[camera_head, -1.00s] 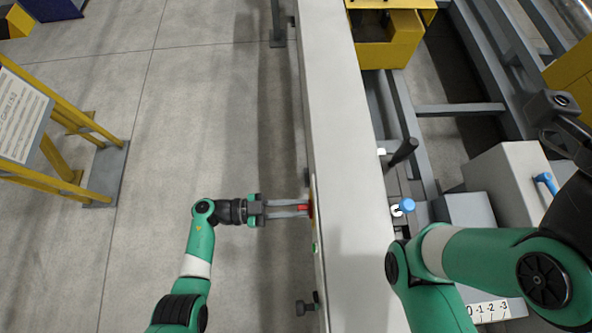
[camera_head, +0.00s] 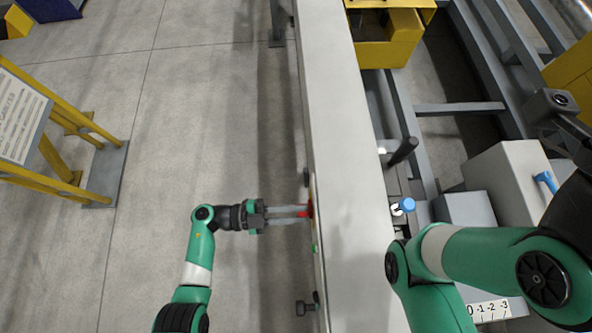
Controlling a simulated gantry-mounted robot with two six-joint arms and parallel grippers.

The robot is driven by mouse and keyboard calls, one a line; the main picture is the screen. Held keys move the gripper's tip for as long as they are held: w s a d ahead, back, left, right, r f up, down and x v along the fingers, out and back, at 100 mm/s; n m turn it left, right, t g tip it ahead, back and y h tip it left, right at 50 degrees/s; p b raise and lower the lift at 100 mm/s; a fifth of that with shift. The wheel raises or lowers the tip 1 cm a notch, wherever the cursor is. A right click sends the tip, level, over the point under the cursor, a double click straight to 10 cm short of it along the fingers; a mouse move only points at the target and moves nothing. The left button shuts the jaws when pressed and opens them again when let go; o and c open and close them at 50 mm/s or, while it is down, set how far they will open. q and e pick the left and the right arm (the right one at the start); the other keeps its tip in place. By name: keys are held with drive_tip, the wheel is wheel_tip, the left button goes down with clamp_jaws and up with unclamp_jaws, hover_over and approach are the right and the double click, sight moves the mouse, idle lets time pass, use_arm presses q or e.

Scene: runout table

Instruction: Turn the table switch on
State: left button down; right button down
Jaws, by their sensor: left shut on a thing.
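The table switch (camera_head: 306,212) is a small red part on the left side face of the long grey runout table (camera_head: 345,140), with a bit of yellow behind it and a small green part (camera_head: 314,249) just below. My left gripper (camera_head: 303,213) reaches in from the left, its two pale fingers shut on the red switch against the table side. The fingers and the table edge partly hide the switch, so its exact angle is hard to tell. My right arm comes in from the right over the table, and its gripper is out of the picture.
A dark knob (camera_head: 306,307) sticks out from the table's side below the switch. Right of the table are a black lever (camera_head: 403,151), a blue knob (camera_head: 405,205) and a grey box (camera_head: 510,180). A yellow-framed sign (camera_head: 22,118) stands left. The floor between is clear.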

use_arm(q)
drive_tip(key=m, duration=0.2)
drive_tip(key=shift+s+f+m+b, duration=0.25)
drive_tip(key=shift+f+m+b, duration=0.1)
drive_tip(key=shift+m, duration=0.05)
drive_tip(key=m, duration=0.1)
drive_tip(key=m+b, duration=0.1)
drive_tip(key=shift+s+f+m, duration=0.2)
drive_tip(key=shift+f+m, duration=0.05)
drive_tip(key=shift+m, duration=0.15)
drive_tip(key=m+b, duration=0.2)
drive_tip(key=m, duration=0.1)
drive_tip(key=shift+s+f, duration=0.15)
drive_tip(key=shift+f, duration=0.25)
drive_tip(key=shift+f+m+b, duration=0.2)
drive_tip(key=shift+m+b, duration=0.4)
drive_tip(key=shift+m, duration=1.1)
drive_tip(key=c, duration=0.8)
unclamp_jaws()
